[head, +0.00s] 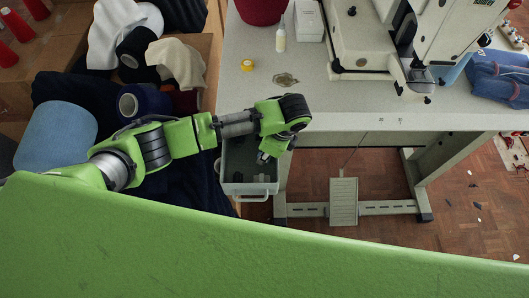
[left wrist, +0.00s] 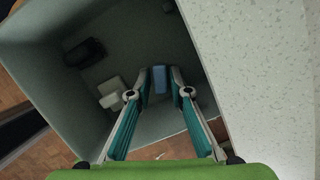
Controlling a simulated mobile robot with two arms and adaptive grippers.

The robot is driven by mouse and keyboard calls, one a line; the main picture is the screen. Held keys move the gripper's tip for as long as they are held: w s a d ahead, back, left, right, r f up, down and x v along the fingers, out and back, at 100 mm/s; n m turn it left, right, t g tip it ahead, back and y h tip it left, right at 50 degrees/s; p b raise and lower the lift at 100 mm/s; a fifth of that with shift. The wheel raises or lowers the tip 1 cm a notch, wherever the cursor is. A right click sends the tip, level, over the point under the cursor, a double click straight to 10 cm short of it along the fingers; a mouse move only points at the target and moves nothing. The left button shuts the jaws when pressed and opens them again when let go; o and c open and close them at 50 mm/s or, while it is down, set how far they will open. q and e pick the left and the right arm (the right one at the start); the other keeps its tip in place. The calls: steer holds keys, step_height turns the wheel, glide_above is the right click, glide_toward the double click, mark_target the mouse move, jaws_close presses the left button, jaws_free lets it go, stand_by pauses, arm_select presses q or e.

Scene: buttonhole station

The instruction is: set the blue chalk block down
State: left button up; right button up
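My left gripper (head: 264,158) reaches down into a grey open drawer (head: 250,189) at the front left of the table. In the left wrist view, the blue chalk block (left wrist: 160,80) sits between the two fingertips of the left gripper (left wrist: 159,76). The fingers look parted, with a narrow gap on each side of the block. The block appears to be at or near the drawer floor; its underside is hidden. In the head view the arm hides the block. My right gripper is in neither view.
The drawer also holds a dark object (left wrist: 85,52) and pale blocks (left wrist: 111,92). The speckled tabletop (head: 310,105) lies close beside it, with a yellow tape roll (head: 247,65), a small bottle (head: 280,39) and a sewing machine (head: 365,40). A box of yarn cones stands left.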

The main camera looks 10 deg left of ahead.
arm_select(q)
steer(key=v, duration=1.2)
steer(key=shift+r, duration=0.2)
